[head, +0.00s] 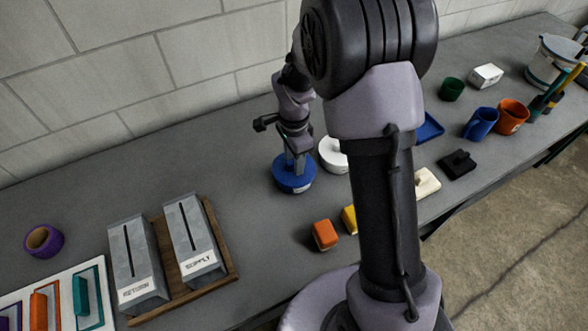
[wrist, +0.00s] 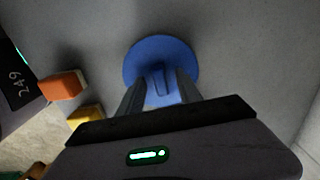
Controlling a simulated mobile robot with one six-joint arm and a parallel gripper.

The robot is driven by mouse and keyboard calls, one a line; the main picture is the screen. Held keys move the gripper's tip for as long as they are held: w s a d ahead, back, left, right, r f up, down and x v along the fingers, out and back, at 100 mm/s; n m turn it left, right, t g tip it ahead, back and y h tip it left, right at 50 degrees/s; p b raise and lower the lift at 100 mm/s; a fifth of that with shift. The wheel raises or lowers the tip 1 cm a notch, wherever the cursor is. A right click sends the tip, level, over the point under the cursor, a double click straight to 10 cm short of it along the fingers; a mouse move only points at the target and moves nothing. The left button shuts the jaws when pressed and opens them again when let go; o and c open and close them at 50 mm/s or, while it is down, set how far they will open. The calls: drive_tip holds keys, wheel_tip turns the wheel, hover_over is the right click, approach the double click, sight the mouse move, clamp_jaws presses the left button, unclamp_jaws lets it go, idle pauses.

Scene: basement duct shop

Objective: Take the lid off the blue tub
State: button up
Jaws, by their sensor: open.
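The blue tub (head: 294,184) stands upright on the grey bench, left of my upright arm in the head view. Its round blue lid (wrist: 161,58) fills the middle of the wrist view, with a raised bar-like knob at its centre. The lid sits on the tub. My gripper (wrist: 160,84) points down over the lid, with its two fingers open on either side of the knob. I cannot tell whether the fingers touch the knob. The tub's wall is mostly hidden under the lid in the wrist view.
A white round tub (head: 333,154) stands close on the right, partly hidden by my arm. An orange block (head: 325,235) and a yellow block (head: 349,219) lie nearer the front. Two grey boxes (head: 193,238) stand on a wooden tray (head: 226,262) at left. The wall is behind.

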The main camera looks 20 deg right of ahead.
drive_tip(key=shift+f, duration=0.1)
clamp_jaws()
